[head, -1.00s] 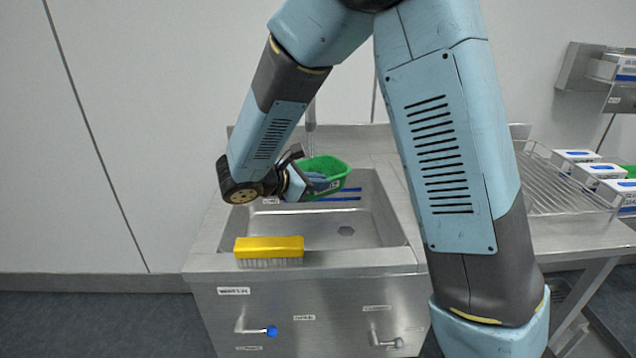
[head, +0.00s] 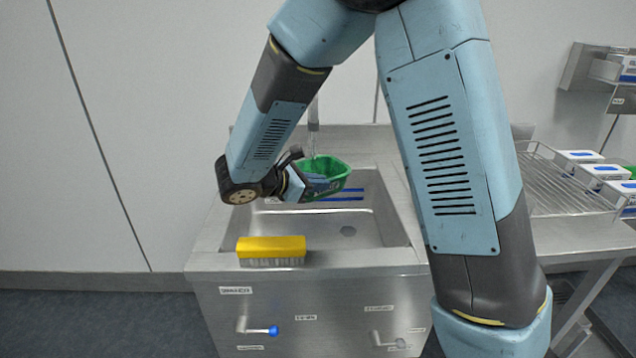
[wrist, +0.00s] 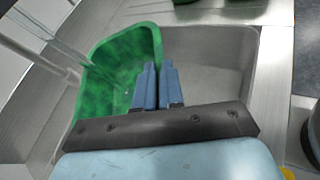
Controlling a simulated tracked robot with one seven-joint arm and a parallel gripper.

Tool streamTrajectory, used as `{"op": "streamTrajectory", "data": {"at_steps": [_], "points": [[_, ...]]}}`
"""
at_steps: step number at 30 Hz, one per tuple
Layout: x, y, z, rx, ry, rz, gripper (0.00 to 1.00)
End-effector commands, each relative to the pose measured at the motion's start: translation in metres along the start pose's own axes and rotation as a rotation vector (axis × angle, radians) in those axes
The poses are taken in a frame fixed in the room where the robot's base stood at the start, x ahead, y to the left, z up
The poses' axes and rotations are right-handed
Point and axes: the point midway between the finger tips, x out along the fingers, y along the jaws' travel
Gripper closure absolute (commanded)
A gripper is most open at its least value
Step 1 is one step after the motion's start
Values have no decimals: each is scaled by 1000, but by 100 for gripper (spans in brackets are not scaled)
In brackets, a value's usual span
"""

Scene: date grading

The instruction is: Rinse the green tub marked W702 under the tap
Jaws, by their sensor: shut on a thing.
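The green tub (head: 336,168) is held tilted over the back of the sink basin (head: 375,215). My gripper (head: 318,186) is shut on its near wall, and my blue fingers also show against it in the wrist view (wrist: 158,88). The tap spout (head: 313,112) comes down from above, behind the tub. A thin clear stream (head: 312,146) seems to run from it into the tub. In the wrist view the tub's inside (wrist: 118,62) is mottled dark and light green. No W702 mark is legible.
A yellow brush (head: 271,247) lies on the sink's front rim. A blue-tipped lever (head: 272,331) and a grey-tipped lever (head: 400,343) are on the front panel. A wire rack (head: 560,185) and white boxes with blue marks (head: 607,172) stand at the right.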

Motion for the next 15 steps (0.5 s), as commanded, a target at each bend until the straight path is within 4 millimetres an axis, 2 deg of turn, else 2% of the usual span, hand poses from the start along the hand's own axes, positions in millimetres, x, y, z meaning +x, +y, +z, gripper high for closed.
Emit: {"op": "streamTrajectory", "data": {"at_steps": [15], "points": [[-22,-36,0,-1,1,3,100]]}}
